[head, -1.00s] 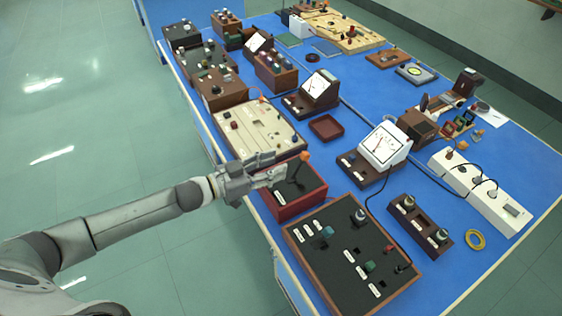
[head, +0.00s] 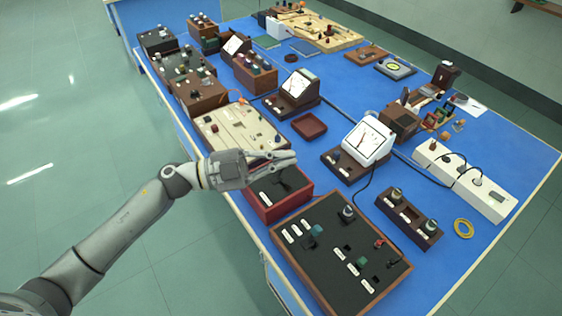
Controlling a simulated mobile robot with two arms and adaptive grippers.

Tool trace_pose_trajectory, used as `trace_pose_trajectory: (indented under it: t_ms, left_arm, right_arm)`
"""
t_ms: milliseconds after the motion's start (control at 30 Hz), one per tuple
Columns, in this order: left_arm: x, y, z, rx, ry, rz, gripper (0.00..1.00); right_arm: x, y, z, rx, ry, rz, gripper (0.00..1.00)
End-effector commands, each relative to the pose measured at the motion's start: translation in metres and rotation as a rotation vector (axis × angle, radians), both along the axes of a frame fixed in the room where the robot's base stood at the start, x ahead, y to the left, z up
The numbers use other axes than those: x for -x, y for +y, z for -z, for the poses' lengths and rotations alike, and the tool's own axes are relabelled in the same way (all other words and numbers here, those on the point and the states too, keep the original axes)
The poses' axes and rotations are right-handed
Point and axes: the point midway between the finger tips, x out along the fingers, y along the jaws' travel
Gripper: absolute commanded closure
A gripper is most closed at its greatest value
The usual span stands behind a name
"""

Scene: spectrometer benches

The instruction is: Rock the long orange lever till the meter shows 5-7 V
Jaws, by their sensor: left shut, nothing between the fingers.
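The red-sided box (head: 290,203) with a black top stands at the table's left edge. The lever's dark lower part (head: 284,184) shows on that top; its orange tip is not seen, likely hidden by my left gripper. My left gripper (head: 293,157) is shut with nothing in its fingers, over the box's far side, pointing right. I cannot tell whether it touches the lever. A white meter (head: 366,141) on a brown base stands right of the box; its scale is too small to read. My right gripper is not in view.
A black-topped panel with knobs (head: 333,258) is nearest. A beige panel (head: 222,128) lies just beyond the gripper. A small brown-red tray (head: 309,126) and another meter (head: 297,88) stand further back. Blue table surface is free between the red box and the white meter.

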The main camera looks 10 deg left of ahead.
Motion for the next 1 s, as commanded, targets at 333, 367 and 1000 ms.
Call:
trace_pose_trajectory:
  t_ms: [333, 367, 1000]
  left_arm:
    - [0.009, 0.018, 0.019, -0.406, -0.328, -0.02, 1.0]
    - [0.008, 0.023, 0.022, -0.449, -0.345, -0.032, 1.0]
    - [-0.025, 0.101, 0.063, -0.89, -0.362, -0.248, 1.0]
  right_arm:
    - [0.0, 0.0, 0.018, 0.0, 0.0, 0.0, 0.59]
    - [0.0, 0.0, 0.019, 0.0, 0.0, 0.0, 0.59]
    - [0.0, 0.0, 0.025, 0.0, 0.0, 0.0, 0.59]
